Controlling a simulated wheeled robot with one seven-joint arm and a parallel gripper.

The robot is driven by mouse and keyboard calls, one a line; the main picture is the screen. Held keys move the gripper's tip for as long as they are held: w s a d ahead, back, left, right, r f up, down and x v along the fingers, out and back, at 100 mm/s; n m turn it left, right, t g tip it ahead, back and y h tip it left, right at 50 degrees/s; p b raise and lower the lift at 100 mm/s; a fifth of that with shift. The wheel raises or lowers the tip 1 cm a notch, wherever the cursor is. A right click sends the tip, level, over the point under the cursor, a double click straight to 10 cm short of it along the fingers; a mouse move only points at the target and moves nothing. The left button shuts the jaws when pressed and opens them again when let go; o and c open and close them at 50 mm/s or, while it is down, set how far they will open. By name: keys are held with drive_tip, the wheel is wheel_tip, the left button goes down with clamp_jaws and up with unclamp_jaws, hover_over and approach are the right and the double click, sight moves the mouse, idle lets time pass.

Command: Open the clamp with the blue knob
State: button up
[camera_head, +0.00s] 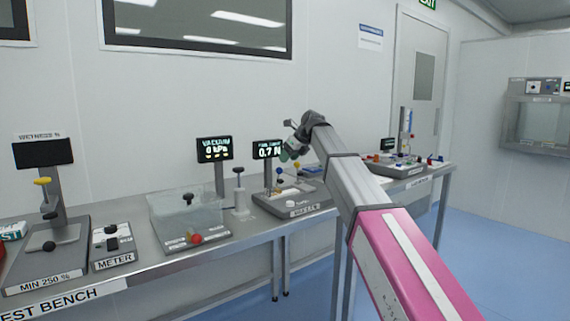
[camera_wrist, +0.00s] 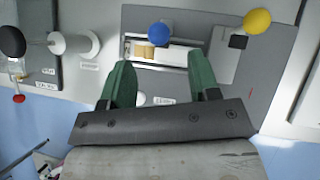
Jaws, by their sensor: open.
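The blue knob (camera_wrist: 158,34) shows in the wrist view, above a pale clamp bar and slot on a grey base plate (camera_wrist: 265,85). A small tan block (camera_wrist: 145,51) sits just left of the knob. My gripper (camera_wrist: 165,63) is open and empty, its two green fingers spread on either side below the knob in the picture and apart from it. The clamp's device (camera_head: 292,203) stands on the bench in the head view, where my gripper (camera_head: 290,150) is above it. The blue knob is small there (camera_head: 298,167).
A yellow knob (camera_wrist: 257,21) stands right of the blue one. A white spool-like part (camera_wrist: 75,43) and a black knob (camera_wrist: 12,40) are at left. In the head view, a clear tank (camera_head: 185,218) and display posts (camera_head: 215,149) stand along the bench.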

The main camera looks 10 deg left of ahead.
drive_tip(key=shift+d+r, duration=0.1)
drive_tip(key=shift+r, duration=0.05)
drive_tip(key=shift+s+d, duration=0.15)
drive_tip(key=c, duration=0.6)
drive_tip(key=shift+s+d+f+y, duration=0.3)
drive_tip(key=shift+s+d+f, duration=0.15)
drive_tip(key=shift+d, duration=0.1)
clamp_jaws()
drive_tip(key=s+d+f+t+y, duration=0.35)
drive_tip(key=s+d, duration=0.25)
drive_tip(key=d, duration=0.2)
approach(278, 177)
drive_tip(key=shift+w+d+f+m+y, duration=0.1)
drive_tip(key=shift+f+m+y, duration=0.15)
drive_tip(key=shift+f, duration=0.2)
drive_tip(key=shift+w+d+f+m+y, duration=0.1)
drive_tip(key=shift+f+m+y, duration=0.1)
drive_tip(key=shift+f, duration=0.2)
drive_tip(key=a, duration=0.1)
drive_tip(key=w+a, duration=0.1)
drive_tip(key=a, duration=0.1)
drive_tip(key=shift+w+r, duration=0.1)
drive_tip(key=shift+w, duration=0.25)
drive_tip(key=shift+w+a+r, duration=0.1)
drive_tip(key=shift+w+a, duration=0.1)
drive_tip(key=shift+a, duration=0.25)
